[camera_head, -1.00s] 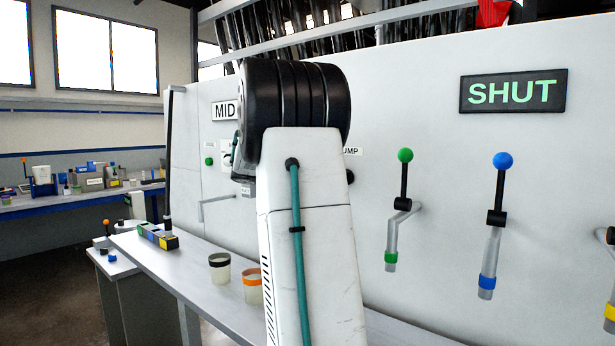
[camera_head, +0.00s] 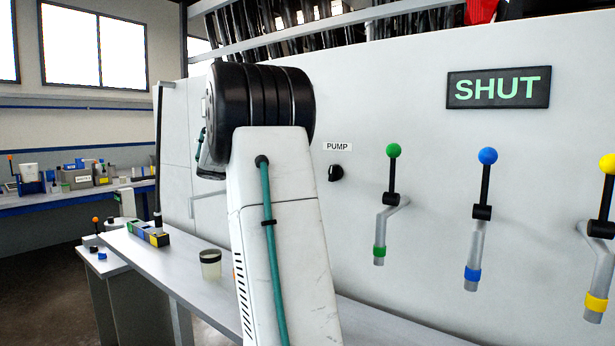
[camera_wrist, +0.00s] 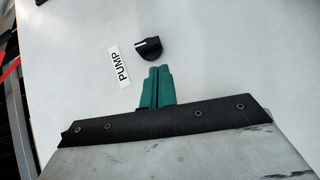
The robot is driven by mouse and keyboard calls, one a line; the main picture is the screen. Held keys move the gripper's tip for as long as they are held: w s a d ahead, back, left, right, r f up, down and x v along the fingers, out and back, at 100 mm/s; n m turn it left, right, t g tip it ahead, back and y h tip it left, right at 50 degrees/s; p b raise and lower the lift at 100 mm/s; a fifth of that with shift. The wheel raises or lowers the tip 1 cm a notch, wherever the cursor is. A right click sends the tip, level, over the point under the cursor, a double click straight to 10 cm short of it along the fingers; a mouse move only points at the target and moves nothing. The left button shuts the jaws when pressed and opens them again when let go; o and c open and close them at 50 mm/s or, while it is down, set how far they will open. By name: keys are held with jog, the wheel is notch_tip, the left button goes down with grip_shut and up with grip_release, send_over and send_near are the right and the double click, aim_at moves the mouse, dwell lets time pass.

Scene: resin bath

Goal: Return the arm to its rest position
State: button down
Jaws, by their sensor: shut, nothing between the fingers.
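My arm stands upright in the head view, its white link and black joint in front of the white machine panel (camera_head: 360,240). My gripper (camera_wrist: 157,72) shows in the wrist view, its two green fingers together and empty. The black pump knob (camera_wrist: 150,48) is just beyond the fingertips in that view, with the PUMP label (camera_wrist: 119,67) to its left. The knob also shows in the head view (camera_head: 336,173), to the right of my arm. The gripper itself is hidden in the head view.
Levers with green (camera_head: 393,151), blue (camera_head: 487,156) and yellow (camera_head: 608,164) knobs stick out of the panel under a SHUT sign (camera_head: 498,88). A bench (camera_head: 185,290) holds a cup (camera_head: 210,265) and a coloured block strip (camera_head: 148,234). Floor at the left is open.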

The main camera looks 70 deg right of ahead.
jog(key=shift+w+a+r, duration=0.1)
jog(key=shift+w+a, duration=0.15)
jog(key=shift+w, duration=0.15)
dwell(0.3)
jog(key=a+f+n+t+y, duration=0.3)
jog(key=a+f+n+t, duration=0.3)
jog(key=a+f, duration=0.7)
jog(key=s+a+f+n+t+y, duration=0.2)
jog(key=a+t, duration=0.1)
jog(key=a, duration=0.8)
jog(key=s+a+f+n+t+y, duration=0.1)
jog(key=s+a+f+n+t, duration=0.1)
jog(key=a, duration=1)
jog(key=s+a+f+n+t+y, duration=0.2)
jog(key=s+a+n+t, duration=0.1)
jog(key=a, duration=0.9)
jog(key=shift+s+f+t+y, duration=0.2)
jog(key=shift+s+t+y, duration=0.1)
jog(key=shift+t, duration=0.3)
